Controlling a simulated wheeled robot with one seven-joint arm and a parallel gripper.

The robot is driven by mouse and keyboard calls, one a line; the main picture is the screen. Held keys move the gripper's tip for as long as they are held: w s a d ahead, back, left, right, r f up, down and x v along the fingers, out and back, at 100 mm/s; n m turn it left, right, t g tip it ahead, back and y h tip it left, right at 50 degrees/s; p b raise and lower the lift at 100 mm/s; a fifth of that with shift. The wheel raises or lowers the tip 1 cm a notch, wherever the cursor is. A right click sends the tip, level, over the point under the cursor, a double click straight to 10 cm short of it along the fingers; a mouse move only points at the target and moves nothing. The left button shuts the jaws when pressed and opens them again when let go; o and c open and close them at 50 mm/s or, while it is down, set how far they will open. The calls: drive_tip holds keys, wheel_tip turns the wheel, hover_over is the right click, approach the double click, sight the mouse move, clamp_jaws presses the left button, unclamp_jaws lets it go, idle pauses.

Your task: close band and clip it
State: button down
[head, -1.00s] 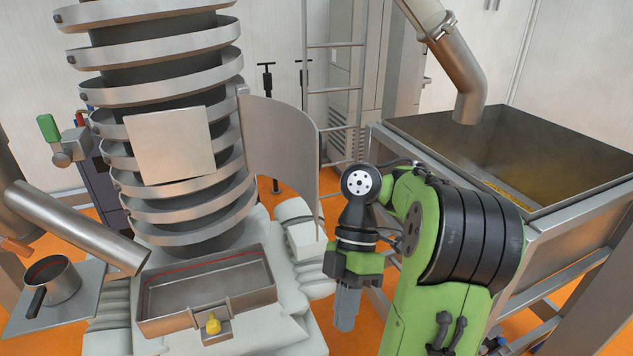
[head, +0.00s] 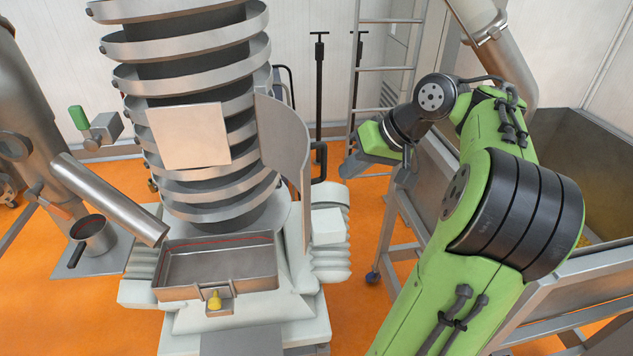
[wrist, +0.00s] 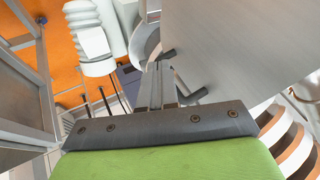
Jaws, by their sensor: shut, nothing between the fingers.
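The band (head: 283,135) is a curved grey metal sheet, swung open at the right side of the ringed column (head: 190,120). In the wrist view the band (wrist: 235,50) fills the upper right. In the wrist view the gripper's fingers (wrist: 157,72) are together and empty, beside the band's outer face. I cannot tell whether they touch it.
A square pale plate (head: 189,135) is on the column's front. A metal tray (head: 217,267) with a yellow knob sits below. A slanted pipe (head: 105,198) is at left. A large hopper (head: 560,150) on a frame stands behind my arm.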

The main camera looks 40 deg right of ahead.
sight(300, 162)
drive_tip(key=w+a+f+b, duration=0.2)
drive_tip(key=w+a+f, duration=0.1)
drive_tip(key=w+f, duration=0.1)
drive_tip(key=shift+w+f, duration=0.3)
drive_tip(key=shift+f, duration=0.05)
drive_tip(key=shift+a, duration=0.3)
